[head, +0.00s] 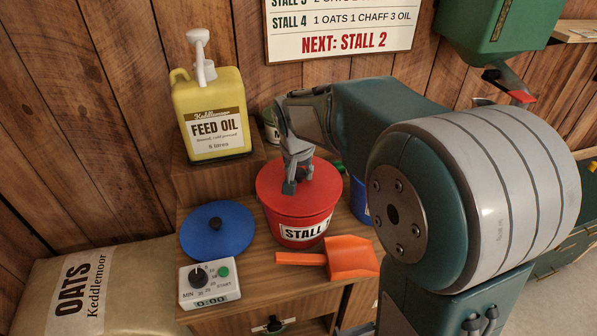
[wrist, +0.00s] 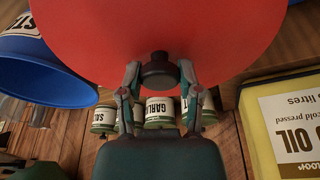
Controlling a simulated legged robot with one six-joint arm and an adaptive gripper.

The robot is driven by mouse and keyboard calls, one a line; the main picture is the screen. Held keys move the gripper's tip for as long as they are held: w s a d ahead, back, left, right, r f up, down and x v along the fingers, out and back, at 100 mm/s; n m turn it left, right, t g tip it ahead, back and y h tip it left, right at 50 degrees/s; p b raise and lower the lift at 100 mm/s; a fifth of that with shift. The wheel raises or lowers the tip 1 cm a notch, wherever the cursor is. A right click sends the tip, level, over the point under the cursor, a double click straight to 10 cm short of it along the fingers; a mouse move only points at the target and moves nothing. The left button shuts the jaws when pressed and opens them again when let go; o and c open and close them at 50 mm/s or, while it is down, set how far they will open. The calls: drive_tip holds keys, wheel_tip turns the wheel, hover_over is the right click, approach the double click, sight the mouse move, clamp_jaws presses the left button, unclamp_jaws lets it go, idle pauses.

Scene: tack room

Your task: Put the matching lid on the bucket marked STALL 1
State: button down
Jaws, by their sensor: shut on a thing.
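The red bucket (head: 302,222) stands upright on the wooden cabinet top in the head view. Its white label reads STALL, with the number at the curved edge hard to read. A round red lid (head: 325,183) covers the bucket's top, roughly centred and about level. I cannot tell whether it is fully seated on the rim. My gripper (head: 297,180) reaches down onto the lid's middle and is shut on its dark knob.
A blue lid (head: 218,232) lies left of the bucket. A timer (head: 209,284) and an orange scoop (head: 348,257) are in front. A blue bucket (head: 360,200) is partly hidden behind my arm. A feed oil jug (head: 212,115) and several tins (wrist: 160,112) stand behind.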

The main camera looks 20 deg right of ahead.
drive_tip(key=shift+f, duration=0.55)
drive_tip(key=c, duration=0.6)
unclamp_jaws()
drive_tip(key=shift+o, duration=0.2)
drive_tip(key=v, duration=1.1)
idle(0.6)
